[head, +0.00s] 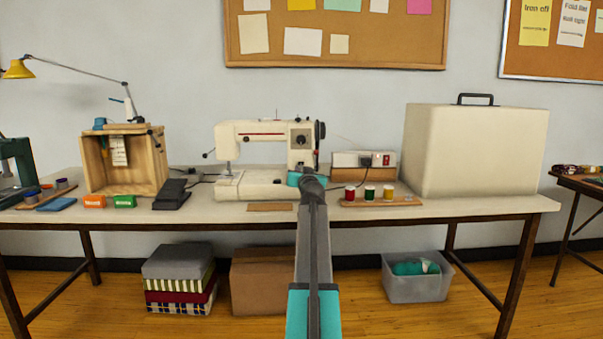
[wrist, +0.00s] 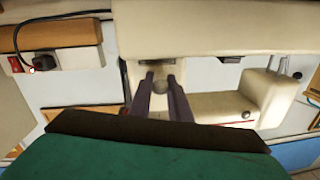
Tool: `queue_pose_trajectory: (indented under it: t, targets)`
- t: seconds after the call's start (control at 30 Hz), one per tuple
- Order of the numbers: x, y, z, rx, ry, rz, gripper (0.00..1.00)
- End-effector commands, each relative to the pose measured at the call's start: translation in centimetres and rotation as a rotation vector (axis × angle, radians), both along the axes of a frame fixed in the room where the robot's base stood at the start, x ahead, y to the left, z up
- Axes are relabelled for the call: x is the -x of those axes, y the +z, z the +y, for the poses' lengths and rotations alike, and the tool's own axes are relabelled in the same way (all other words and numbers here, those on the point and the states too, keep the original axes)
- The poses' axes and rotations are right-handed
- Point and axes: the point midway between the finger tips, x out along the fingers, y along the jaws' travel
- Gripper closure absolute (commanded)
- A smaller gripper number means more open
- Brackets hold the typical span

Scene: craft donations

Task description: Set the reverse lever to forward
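The cream sewing machine (head: 240,136) stands on the table in the head view. My arm reaches to its right front, and hides my gripper there. In the wrist view the machine (wrist: 210,107) appears upside down, with its bed along the top. My gripper (wrist: 160,78) shows two dark fingers, apart. A small round grey knob (wrist: 160,87), seemingly the reverse lever's end, lies between the fingertips. I cannot tell whether the fingers touch it. The lever's shaft and its setting are not clear.
A power box with a red switch (head: 386,160) stands right of the machine, its cable nearby. A spool rack (head: 408,202) is in front of it. A large cream case (head: 475,150) stands further right. A black pedal (head: 172,196) lies left of the machine.

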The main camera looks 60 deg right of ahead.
Motion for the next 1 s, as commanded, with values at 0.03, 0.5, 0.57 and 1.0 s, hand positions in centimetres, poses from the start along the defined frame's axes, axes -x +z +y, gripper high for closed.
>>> queue_pose_trajectory:
  t: [0.03,0.5,0.57,1.0]
  targets:
    - [0.0,0.0,0.0,0.0,0.0,0.0,1.0]
    - [0.0,0.4,0.1,-0.017,0.001,0.012,1.0]
    - [0.0,0.4,0.1,-0.023,0.0,0.015,1.0]
    - [0.1,1.0,0.2,-0.089,0.001,0.064,1.0]
